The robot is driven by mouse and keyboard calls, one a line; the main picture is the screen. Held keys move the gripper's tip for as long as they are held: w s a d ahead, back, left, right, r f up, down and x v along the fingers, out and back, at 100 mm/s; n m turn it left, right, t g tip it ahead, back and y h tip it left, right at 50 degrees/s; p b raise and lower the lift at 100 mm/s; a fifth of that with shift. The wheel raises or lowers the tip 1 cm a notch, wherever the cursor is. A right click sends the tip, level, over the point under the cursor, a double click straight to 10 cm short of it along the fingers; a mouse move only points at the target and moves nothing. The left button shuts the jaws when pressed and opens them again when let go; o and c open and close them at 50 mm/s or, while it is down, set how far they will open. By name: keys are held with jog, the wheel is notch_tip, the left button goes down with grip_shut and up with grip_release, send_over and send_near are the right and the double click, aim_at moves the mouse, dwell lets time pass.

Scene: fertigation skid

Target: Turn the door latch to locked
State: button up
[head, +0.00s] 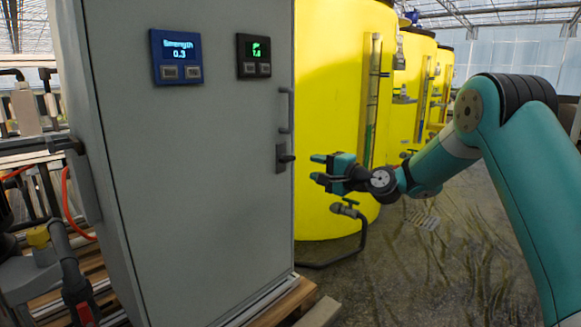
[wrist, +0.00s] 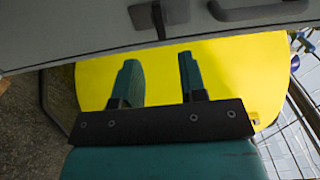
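The door latch (head: 282,158) is a small dark plate with a short lever on the right edge of the grey cabinet door (head: 200,180). In the head view its lever points right, toward my gripper. My gripper (head: 318,168) is open and empty, just right of the latch and apart from it. In the wrist view my two fingers (wrist: 158,82) stand apart with only the yellow tank behind the gap. The latch (wrist: 158,14) shows beyond the fingertips at the top edge, partly cut off by the frame.
A dark door handle (head: 287,110) sits above the latch. Two small displays (head: 176,57) are on the upper door. A large yellow tank (head: 330,90) stands behind my gripper, with a pipe and valve (head: 347,209) low in front. Floor at the right is open.

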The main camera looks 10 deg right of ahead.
aim_at(290, 160)
jog(key=b+x, duration=0.2)
jog(key=x, duration=0.8)
jog(key=shift+b, duration=0.4)
jog(key=c, duration=0.7)
